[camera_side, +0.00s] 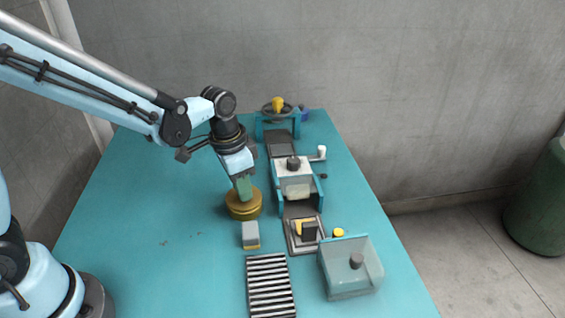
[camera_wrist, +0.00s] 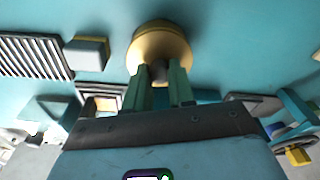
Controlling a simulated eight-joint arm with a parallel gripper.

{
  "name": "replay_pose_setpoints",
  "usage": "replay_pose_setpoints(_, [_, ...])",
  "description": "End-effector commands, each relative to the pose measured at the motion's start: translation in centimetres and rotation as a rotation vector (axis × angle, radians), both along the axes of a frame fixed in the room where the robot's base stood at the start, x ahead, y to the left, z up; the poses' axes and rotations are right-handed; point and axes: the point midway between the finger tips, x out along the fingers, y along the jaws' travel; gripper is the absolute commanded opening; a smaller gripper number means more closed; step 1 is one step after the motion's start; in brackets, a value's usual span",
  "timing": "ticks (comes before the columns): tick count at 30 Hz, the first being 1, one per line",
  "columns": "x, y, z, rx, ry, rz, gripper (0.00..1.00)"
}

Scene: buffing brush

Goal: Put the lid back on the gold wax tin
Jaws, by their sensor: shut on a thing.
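The gold lid (camera_side: 257,197) sits at the top of a round gold stack near the middle of the table. The gold wax tin (camera_side: 245,214) shows as the lower band, directly under the lid. A dark line runs between them, and I cannot tell whether the lid is fully seated. My gripper (camera_side: 245,193) points down from above, its green fingers shut on the lid's knob. In the wrist view the lid (camera_wrist: 158,42) is a gold disc with the dark knob (camera_wrist: 159,70) between the fingertips. It hides most of the tin there.
A grey block with a yellow base (camera_side: 250,234) stands close in front of the tin. A striped rack (camera_side: 270,285) lies nearer. A teal-framed machine (camera_side: 297,180) stands to the right, and a clear box (camera_side: 350,268) at front right. The table's left side is clear.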

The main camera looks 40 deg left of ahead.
Motion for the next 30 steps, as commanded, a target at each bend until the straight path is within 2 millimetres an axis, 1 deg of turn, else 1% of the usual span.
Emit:
replay_pose_setpoints(4, [0.0, 0.0, 0.0, 0.0, 0.0, 0.0, 0.0])
replay_pose_setpoints(5, [0.0, 0.0, 0.0, 0.0, 0.0, 0.0, 0.27])
replay_pose_setpoints(10, [0.0, 0.0, 0.0, 0.0, 0.0, 0.0, 0.53])
replay_pose_setpoints(16, [0.0, 0.0, 0.0, 0.0, 0.0, 0.0, 0.53])
replay_pose_setpoints(17, [0.0, 0.0, 0.0, 0.0, 0.0, 0.0, 0.56])
replay_pose_setpoints(21, [0.0, 0.0, 0.0, 0.0, 0.0, 0.0, 0.78])
replay_pose_setpoints(30, [0.0, 0.0, 0.06, 0.0, 0.0, 0.0, 0.79])
